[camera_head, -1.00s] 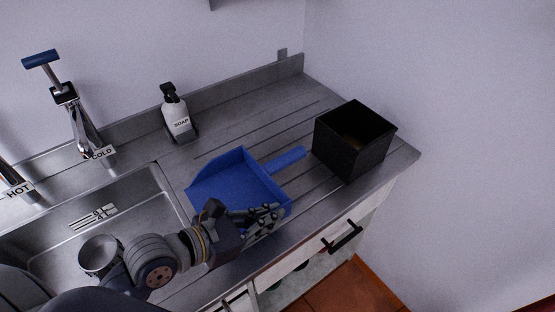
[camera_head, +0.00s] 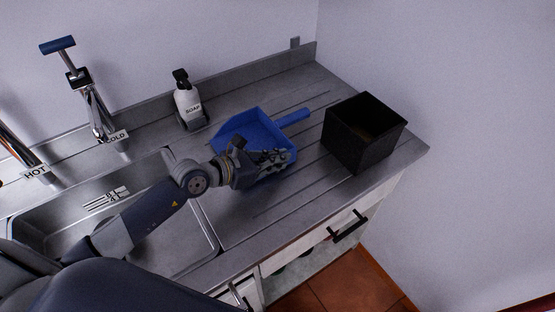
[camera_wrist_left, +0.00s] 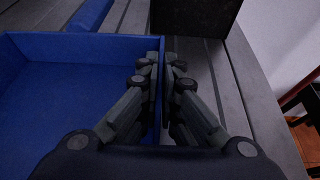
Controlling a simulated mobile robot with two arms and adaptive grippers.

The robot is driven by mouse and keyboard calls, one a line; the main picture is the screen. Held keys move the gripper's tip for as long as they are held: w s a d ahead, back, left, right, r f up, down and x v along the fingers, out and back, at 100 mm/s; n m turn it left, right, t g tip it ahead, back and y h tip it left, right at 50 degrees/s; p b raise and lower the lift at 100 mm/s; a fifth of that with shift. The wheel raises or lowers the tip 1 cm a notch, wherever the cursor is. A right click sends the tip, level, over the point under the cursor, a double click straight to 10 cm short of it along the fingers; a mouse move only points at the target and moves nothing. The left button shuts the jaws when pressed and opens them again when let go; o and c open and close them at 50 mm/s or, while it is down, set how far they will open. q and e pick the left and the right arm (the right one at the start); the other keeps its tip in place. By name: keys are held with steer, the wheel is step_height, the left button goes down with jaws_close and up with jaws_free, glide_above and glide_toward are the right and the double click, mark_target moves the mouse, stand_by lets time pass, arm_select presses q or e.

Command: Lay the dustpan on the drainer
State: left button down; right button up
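The blue dustpan (camera_head: 252,127) is over the grooved metal drainer (camera_head: 290,183) right of the sink, with its handle (camera_head: 294,117) pointing right towards the black box. I cannot tell whether it touches the drainer or hangs just above it. My left gripper (camera_head: 283,158) is at the dustpan's near side. In the left wrist view, its fingers (camera_wrist_left: 162,85) are closed on either side of the dustpan's blue side wall (camera_wrist_left: 158,48). My left forearm and gripper hide part of the pan's near left side. My right gripper is not in view.
An open black box (camera_head: 365,132) stands on the drainer to the right of the handle. A soap bottle (camera_head: 188,104) stands behind the pan to the left. The tap marked cold (camera_head: 98,115) and the sink (camera_head: 160,235) are to the left. The drainer's front is clear.

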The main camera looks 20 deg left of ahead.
arm_select(q)
steer(key=shift+w+f, duration=0.1)
steer(key=shift+f, duration=0.35)
steer(key=c, duration=2.2)
jaws_free()
steer(key=shift+f, duration=0.2)
steer(key=o, duration=0.4)
steer(key=shift+r, duration=0.1)
steer(key=shift+a+r, duration=0.1)
steer(key=b+v, duration=0.1)
steer(key=v, duration=0.9)
steer(key=shift+s+a+b, duration=0.1)
steer(key=shift+s+b, duration=0.2)
steer(key=shift+b, duration=0.1)
steer(key=shift+s+a+r, duration=0.35)
steer(key=shift+s+a, duration=0.05)
steer(key=shift+s, duration=0.1)
